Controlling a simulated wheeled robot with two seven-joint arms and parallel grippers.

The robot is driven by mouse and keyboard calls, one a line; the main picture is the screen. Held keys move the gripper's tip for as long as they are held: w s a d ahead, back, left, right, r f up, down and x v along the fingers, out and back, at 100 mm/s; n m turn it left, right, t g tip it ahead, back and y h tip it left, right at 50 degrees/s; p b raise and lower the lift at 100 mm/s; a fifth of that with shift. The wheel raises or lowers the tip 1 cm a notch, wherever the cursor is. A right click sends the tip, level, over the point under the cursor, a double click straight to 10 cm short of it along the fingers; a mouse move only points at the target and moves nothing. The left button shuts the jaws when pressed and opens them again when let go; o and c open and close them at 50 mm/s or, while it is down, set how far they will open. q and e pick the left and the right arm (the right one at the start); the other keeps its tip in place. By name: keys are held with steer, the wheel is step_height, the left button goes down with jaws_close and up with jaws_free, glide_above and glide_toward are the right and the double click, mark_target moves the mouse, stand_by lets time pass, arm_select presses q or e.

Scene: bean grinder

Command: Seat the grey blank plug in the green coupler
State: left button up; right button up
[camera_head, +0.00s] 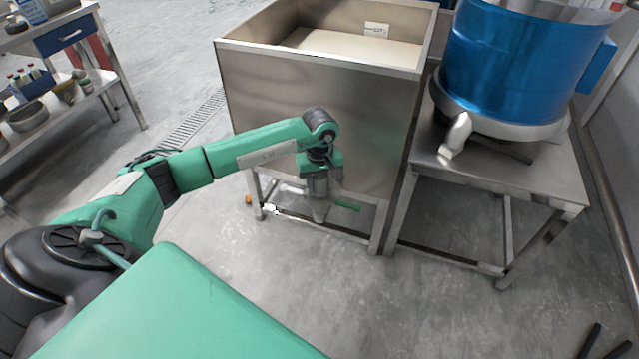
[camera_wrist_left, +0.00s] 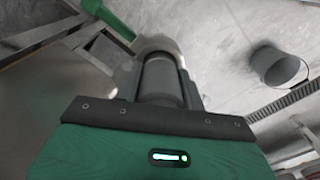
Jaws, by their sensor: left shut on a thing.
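My left gripper (camera_head: 320,205) points down in front of the lower part of the steel bin. In the left wrist view its fingers are shut on a grey cylinder, the grey blank plug (camera_wrist_left: 162,76). A pale rounded shape lies just beyond the plug's far end; I cannot tell whether they touch. A green piece (camera_head: 347,207) shows just right of the gripper in the head view, and a green piece (camera_wrist_left: 108,14) shows at the top left of the wrist view. I cannot tell whether either is the green coupler.
The open steel bin (camera_head: 300,92) stands on legs behind the gripper. A blue drum machine (camera_head: 515,70) sits on a steel table (camera_head: 500,178) to the right. A grey bucket (camera_wrist_left: 280,68) shows in the wrist view. The concrete floor in front is clear.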

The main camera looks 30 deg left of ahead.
arm_select(q)
steer(key=shift+f+b, duration=0.35)
steer(key=shift+f, duration=0.15)
steer(key=o, duration=1.4)
step_height(320, 180, up, 14)
steer(key=shift+f+p, duration=0.1)
steer(key=shift+p, duration=0.85)
